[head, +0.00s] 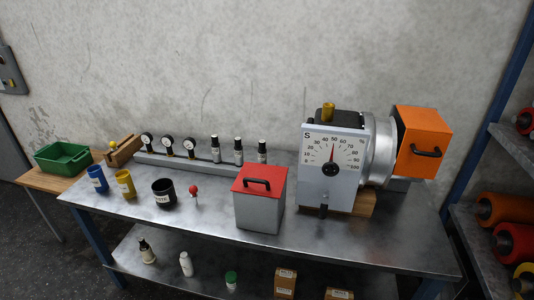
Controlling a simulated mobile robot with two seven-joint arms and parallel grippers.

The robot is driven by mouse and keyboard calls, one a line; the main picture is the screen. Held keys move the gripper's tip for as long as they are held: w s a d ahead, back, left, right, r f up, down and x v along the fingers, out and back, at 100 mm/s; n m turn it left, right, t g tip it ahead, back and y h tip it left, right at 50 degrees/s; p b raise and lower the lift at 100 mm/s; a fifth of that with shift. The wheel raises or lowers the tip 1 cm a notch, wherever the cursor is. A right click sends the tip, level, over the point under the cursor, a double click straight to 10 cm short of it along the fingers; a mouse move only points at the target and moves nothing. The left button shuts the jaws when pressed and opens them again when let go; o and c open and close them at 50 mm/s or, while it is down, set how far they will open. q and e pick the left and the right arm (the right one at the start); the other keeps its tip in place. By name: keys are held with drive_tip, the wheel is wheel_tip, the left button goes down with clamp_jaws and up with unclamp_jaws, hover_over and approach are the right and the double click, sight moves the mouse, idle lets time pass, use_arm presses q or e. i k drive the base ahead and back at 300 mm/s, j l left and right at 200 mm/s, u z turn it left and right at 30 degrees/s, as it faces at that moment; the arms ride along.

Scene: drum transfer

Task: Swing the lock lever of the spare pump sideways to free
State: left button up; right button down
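A pump (345,160) with a grey front plate marked S stands at the right of the steel bench. Its plate has a 0 to 100 dial (331,168) with a black centre knob and a red pointer near 50. A small dark peg or lever (323,211) hangs at the plate's lower edge; I cannot tell if it is the lock lever or how it is set. A silver cylinder (379,150) and an orange box (425,142) with a black handle adjoin the plate's right side. Neither of my grippers is in view.
A grey box (259,213) with a red handled lid stands left of the pump. A red-knobbed stick (194,194), black cup (164,192), yellow cup (125,183) and blue cup (97,178) stand further left. Gauges (168,146) line the back. A roller rack (500,220) is at right.

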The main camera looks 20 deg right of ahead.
sight(324, 207)
drive_tip(key=z, duration=1.25)
